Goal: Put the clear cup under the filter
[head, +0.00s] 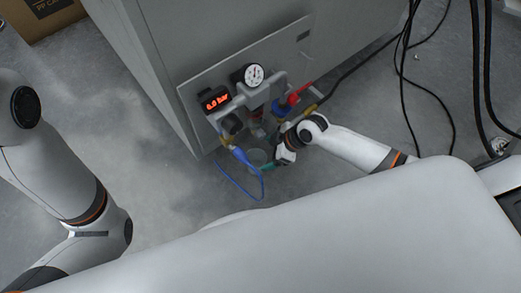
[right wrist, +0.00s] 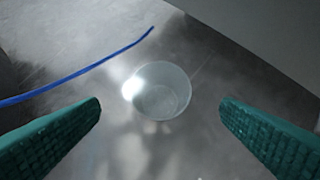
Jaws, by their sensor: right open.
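The clear cup (head: 257,157) stands on the grey floor below the filter unit (head: 258,99) on the cabinet's front panel. From the head view I cannot tell whether it is directly underneath. In the right wrist view the cup (right wrist: 163,92) looks upright and empty. My right gripper (head: 272,164) is close beside the cup, its green fingers partly hidden by the wrist. The right wrist view shows the fingers (right wrist: 160,104) wide apart, one on each side of the cup, with gaps on both sides. My left gripper is out of view.
A blue hose (head: 246,162) hangs from the panel and loops beside the cup; the right wrist view also shows it (right wrist: 85,70). The grey cabinet (head: 165,60) stands behind. Black cables (head: 410,60) lie at the right. A cardboard box (head: 48,14) is at top left.

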